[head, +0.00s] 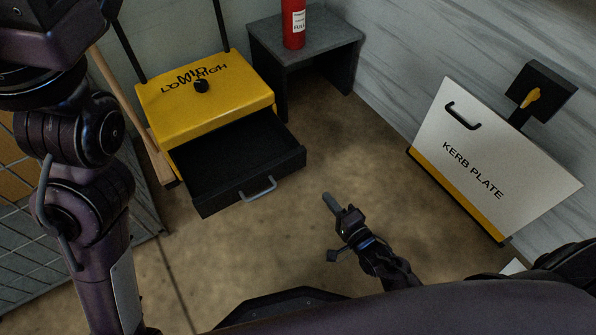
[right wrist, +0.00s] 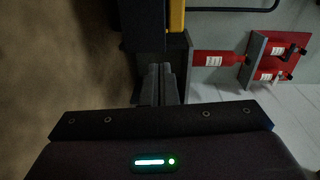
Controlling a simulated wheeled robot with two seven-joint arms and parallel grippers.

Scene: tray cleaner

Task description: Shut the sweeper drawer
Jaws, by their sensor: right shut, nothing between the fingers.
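The yellow sweeper (head: 205,105) stands on the floor at the upper left of the head view, with lettering and a black knob on top. Its black drawer (head: 235,160) is pulled well out towards me and looks empty. A grey bar handle (head: 258,189) is on the drawer's front face. My right gripper (head: 329,201) is shut and empty, to the right of the handle and apart from the drawer. Its closed fingers (right wrist: 158,80) also show in the right wrist view, with part of the yellow sweeper (right wrist: 177,15) beyond. My left arm stands at the left; its gripper is out of view.
A grey table (head: 310,40) with a red extinguisher (head: 293,24) stands right of the sweeper. A wooden pole (head: 130,115) leans along the sweeper's left side. A white kerb plate (head: 490,160) leans at the right. The floor before the drawer is clear.

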